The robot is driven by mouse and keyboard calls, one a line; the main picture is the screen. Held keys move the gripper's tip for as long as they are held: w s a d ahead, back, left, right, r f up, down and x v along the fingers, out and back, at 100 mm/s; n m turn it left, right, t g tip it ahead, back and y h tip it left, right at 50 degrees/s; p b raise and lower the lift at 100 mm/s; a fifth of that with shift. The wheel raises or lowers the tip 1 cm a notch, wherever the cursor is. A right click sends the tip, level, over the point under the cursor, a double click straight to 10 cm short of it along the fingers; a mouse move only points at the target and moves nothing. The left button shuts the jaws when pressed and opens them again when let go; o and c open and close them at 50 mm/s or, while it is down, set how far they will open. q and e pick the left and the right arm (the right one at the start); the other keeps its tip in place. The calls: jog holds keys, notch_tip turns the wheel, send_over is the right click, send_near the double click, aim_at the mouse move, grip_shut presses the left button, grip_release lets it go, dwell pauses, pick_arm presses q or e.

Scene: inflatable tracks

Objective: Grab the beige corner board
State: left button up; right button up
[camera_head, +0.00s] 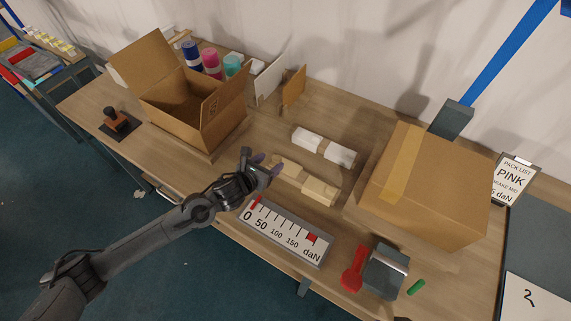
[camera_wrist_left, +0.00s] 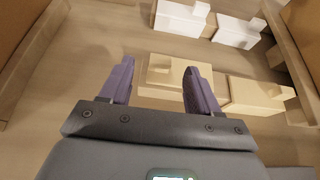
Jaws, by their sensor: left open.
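Two beige pieces lie in a row on the wooden table: a left one (camera_head: 289,170) and a right one (camera_head: 319,190). I cannot tell for sure which thing is the beige corner board. My left gripper (camera_head: 262,166) is open and empty at the left end of this row. In the left wrist view, the left beige piece (camera_wrist_left: 160,75) shows between and beyond the open fingers (camera_wrist_left: 158,85), and the right beige piece (camera_wrist_left: 253,94) lies to the right. A tan upright board (camera_head: 294,87) stands farther back. My right gripper is not in view.
White pieces (camera_head: 323,146) lie just behind the beige row. An open cardboard box (camera_head: 222,108) stands left and a closed box (camera_head: 430,185) right. A daN scale (camera_head: 285,233) lies in front. A red-handled tool (camera_head: 352,267) is at the front right.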

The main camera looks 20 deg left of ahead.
pick_arm(q)
jog(key=shift+x, duration=1.4)
jog(key=c, duration=1.1)
jog(key=shift+r, duration=0.2)
